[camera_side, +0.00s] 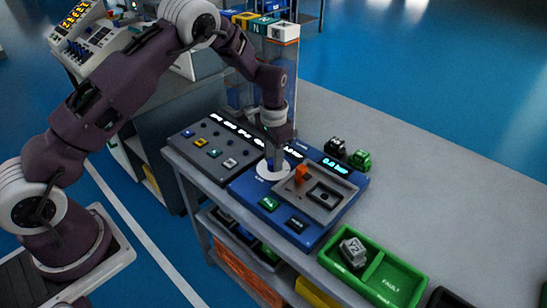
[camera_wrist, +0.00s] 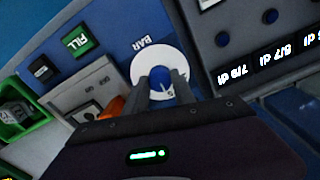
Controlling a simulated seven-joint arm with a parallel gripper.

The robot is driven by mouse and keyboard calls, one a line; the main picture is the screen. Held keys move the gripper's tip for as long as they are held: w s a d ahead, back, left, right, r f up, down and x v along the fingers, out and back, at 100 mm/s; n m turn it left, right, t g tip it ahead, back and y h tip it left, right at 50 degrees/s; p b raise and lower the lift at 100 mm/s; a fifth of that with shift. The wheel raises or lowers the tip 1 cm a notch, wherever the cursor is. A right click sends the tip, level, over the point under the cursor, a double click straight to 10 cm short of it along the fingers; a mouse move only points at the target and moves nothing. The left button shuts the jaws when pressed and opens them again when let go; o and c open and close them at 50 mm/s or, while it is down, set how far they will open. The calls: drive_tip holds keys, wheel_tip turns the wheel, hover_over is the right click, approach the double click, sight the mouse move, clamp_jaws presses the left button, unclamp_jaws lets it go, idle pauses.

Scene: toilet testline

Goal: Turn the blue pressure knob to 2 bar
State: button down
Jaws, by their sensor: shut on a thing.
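The blue pressure knob (camera_wrist: 157,84) sits at the centre of a white round dial (camera_wrist: 146,62) with BAR lettering beside it. My gripper (camera_wrist: 162,90) is shut on the knob, one finger on each side. In the side view the dial (camera_side: 265,174) shows on the blue test panel (camera_side: 246,186), with my gripper (camera_side: 273,160) coming down on it from above; the knob is hidden there. A cyan pressure display (camera_side: 341,165) is lit at the panel's back right, its digits too small to read surely. The knob's exact setting is unclear.
A grey fixture with an orange part (camera_side: 301,174) lies right beside the dial. A green FILL button (camera_side: 269,203) and a dark button (camera_side: 297,225) are at the panel's front. A grey control panel (camera_side: 213,150) adjoins on the left.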

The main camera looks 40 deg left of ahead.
drive_tip(key=shift+n, duration=0.3)
drive_tip(key=n, duration=0.5)
drive_tip(key=shift+n, duration=0.4)
drive_tip(key=n, duration=0.5)
drive_tip(key=shift+r, duration=0.1)
drive_tip(key=shift+n, duration=0.4)
drive_tip(key=c, duration=1)
unclamp_jaws()
drive_tip(key=shift+c, duration=0.2)
wheel_tip(320, 180, up, 7)
drive_tip(key=shift+r, duration=0.1)
